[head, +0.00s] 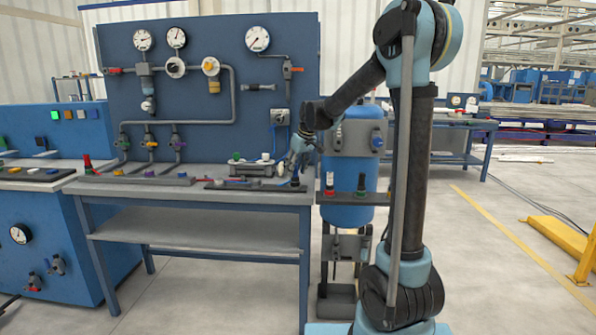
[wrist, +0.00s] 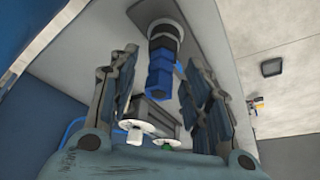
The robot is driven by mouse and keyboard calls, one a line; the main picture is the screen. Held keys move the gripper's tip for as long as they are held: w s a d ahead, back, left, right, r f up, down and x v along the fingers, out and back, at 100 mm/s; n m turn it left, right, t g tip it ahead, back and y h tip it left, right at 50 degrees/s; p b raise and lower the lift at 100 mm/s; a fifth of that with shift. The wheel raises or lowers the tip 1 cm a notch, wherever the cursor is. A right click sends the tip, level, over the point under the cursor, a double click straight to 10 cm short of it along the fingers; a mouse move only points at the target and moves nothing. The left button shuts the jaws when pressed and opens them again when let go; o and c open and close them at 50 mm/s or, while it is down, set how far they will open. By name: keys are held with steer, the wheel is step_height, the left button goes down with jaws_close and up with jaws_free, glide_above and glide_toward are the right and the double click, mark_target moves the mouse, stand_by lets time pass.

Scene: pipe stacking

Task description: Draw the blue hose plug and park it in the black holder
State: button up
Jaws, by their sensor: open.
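The blue hose plug (wrist: 160,72) shows in the wrist view as a stubby blue body set in a dark round socket with a pale ring, on a grey plate (wrist: 197,14). My gripper (wrist: 160,58) is open, with one finger on either side of the plug; I see no clear contact. In the head view my gripper (head: 299,153) points down over the right end of the bench, and the plug (head: 295,180) is small below it. I cannot tell for certain which dark part is the black holder; a low dark tray (head: 228,186) lies on the bench.
A grey block (head: 252,170) with green and white knobs sits just left of my gripper; it also shows between the fingers in the wrist view (wrist: 152,112). A blue tank (head: 352,150) stands right of the bench (head: 200,198). A gauge panel (head: 205,100) rises behind.

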steer(key=v, duration=1.1)
steer(key=s+d+f+m, duration=0.2)
steer(key=s+d, duration=0.5)
steer(key=s, duration=0.2)
steer(key=s+d+f+m+h, duration=0.1)
steer(key=s+d+f+m, duration=0.1)
steer(key=s+d+f, duration=0.3)
steer(key=s+d+f+m+h, duration=0.1)
steer(key=s+d+f+m, duration=0.1)
steer(key=s+d+f, duration=0.3)
steer(key=s+d+f+m+g+h, duration=0.1)
steer(key=s+d+f, duration=0.4)
steer(key=s+f, duration=0.7)
steer(key=s+m, duration=0.1)
steer(key=s, duration=0.5)
steer(key=shift+s, duration=0.25)
steer(key=shift+d, duration=0.1)
steer(key=shift+c, duration=1.3)
